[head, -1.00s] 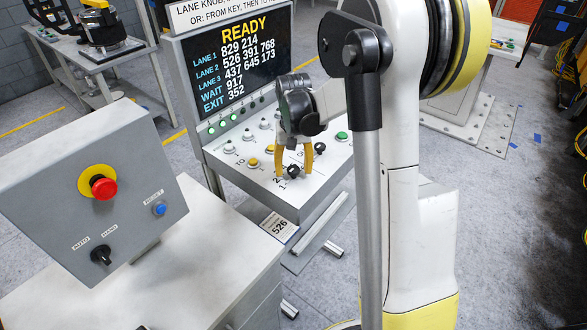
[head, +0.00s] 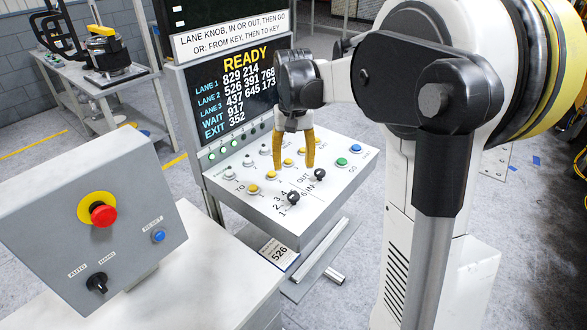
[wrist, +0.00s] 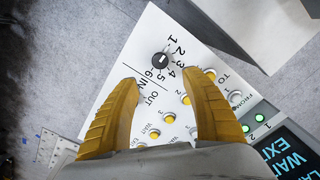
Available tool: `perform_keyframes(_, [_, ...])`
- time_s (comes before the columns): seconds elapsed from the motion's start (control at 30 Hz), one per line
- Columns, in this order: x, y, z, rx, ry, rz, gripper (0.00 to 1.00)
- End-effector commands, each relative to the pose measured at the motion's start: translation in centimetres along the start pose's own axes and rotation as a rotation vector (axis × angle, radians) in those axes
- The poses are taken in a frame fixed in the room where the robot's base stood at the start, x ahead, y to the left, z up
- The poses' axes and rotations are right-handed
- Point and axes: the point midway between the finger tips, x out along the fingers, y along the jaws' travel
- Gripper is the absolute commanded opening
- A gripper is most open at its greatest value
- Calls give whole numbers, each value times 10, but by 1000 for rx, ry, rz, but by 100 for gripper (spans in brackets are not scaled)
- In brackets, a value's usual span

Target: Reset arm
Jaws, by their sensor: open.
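My gripper (head: 294,153) has yellow fingers, spread apart and empty, above the white control panel (head: 238,206) in the head view. In the wrist view the gripper (wrist: 160,98) shows both fingers apart over the panel. The black lane knob (head: 293,198) is below the fingers, clear of them; it also shows in the wrist view (wrist: 160,60) beside the numbers 1 to 6. A second black knob (head: 320,175) stands by the IN and OUT labels. The screen (head: 232,98) behind the panel reads READY.
At left, a grey box has a red emergency button (head: 103,214), a blue reset button (head: 158,235) and a black AUTO/HAND knob (head: 97,284). The panel carries a green GO button (head: 341,162) and a blue button (head: 356,149). A side table (head: 125,102) with a machine stands at back left.

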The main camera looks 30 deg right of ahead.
Motion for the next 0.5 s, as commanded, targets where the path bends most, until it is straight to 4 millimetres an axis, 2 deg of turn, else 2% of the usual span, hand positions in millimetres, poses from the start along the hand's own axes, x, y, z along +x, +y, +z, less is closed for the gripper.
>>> perform_keyframes(0.4, [0, 0, 0, -1, 1, 0, 55])
perform_keyframes(0.5, [-2, -4, 7, -12, 16, -2, 55])
